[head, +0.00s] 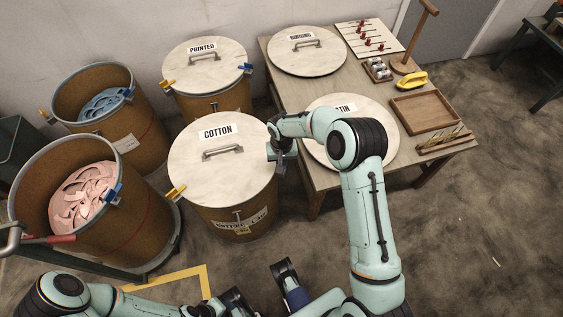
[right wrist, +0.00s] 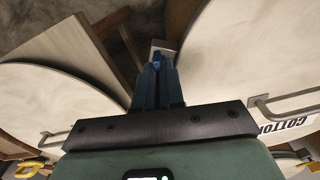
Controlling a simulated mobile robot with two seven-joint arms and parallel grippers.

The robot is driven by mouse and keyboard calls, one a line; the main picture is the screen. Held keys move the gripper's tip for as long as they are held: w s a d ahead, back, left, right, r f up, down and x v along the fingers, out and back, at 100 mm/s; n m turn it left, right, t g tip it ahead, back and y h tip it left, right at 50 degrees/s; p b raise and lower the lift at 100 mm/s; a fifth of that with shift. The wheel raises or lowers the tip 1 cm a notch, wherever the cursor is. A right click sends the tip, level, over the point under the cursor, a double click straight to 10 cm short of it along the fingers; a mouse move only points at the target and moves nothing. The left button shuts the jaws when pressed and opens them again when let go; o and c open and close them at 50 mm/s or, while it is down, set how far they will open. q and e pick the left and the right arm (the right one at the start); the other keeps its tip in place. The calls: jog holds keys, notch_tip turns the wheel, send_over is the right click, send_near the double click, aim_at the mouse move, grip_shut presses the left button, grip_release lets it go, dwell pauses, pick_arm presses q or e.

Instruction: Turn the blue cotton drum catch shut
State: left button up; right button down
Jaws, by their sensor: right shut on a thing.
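The cotton drum (head: 240,222) stands in the middle of the head view, with its pale round lid (head: 200,165) on top, labelled COTTON. A yellow catch (head: 175,192) sits at the lid's left edge. My right gripper (head: 279,154) is at the lid's right edge. In the right wrist view it is shut on the blue catch (right wrist: 157,62), which shows only in part between the fingers. In the head view my wrist hides the catch, so its angle cannot be told. My left gripper (head: 262,290) is low in the head view, open and empty, away from the drum.
The table (head: 325,178) with the satin lid (head: 385,125) stands close on the right of the cotton drum. The printed drum (head: 205,103) is behind it. Open drums with blue pieces (head: 100,103) and pink pieces (head: 82,195) stand on the left.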

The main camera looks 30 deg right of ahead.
jog(key=n, duration=0.6)
jog(key=shift+n, duration=0.3)
jog(key=n, duration=0.6)
jog(key=shift+n, duration=0.6)
jog(key=c, duration=1.2)
grip_release()
jog(key=shift+c, duration=0.2)
notch_tip(320, 180, up, 14)
jog(key=p, duration=0.2)
jog(key=shift+f, duration=0.25)
